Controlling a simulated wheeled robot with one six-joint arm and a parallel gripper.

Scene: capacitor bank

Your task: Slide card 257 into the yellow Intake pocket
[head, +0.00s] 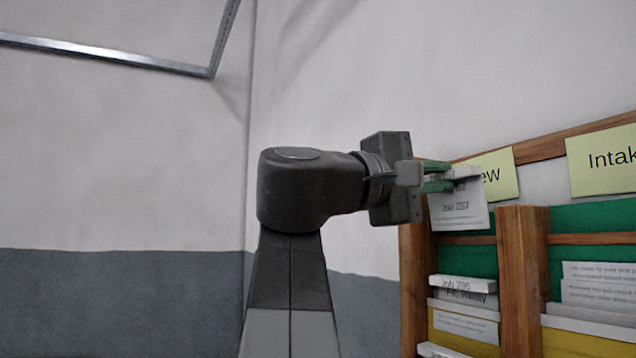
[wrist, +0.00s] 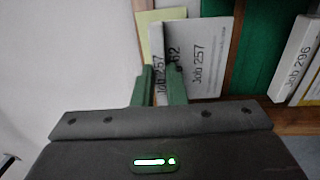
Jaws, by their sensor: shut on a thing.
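My gripper (head: 452,176) has green fingers shut on the top of a white card marked Job 257 (head: 460,208). The card hangs below the fingers, face towards the head camera, in front of the top of the rack's left column. In the wrist view, card 257 (wrist: 205,70) shows between and beside the fingers (wrist: 160,85); part of another number ending in 62 is also printed there. The Intake label (head: 600,160) is on the rack's right column. The yellow pocket (head: 588,343) under it is at the lower right, partly cut off by the frame. My gripper is up and left of it.
A wooden post (head: 522,285) divides the two columns. The left column has a label ending in "ew" (head: 490,172) and pockets with several cards. A card marked Job 296 (wrist: 295,65) shows in the wrist view.

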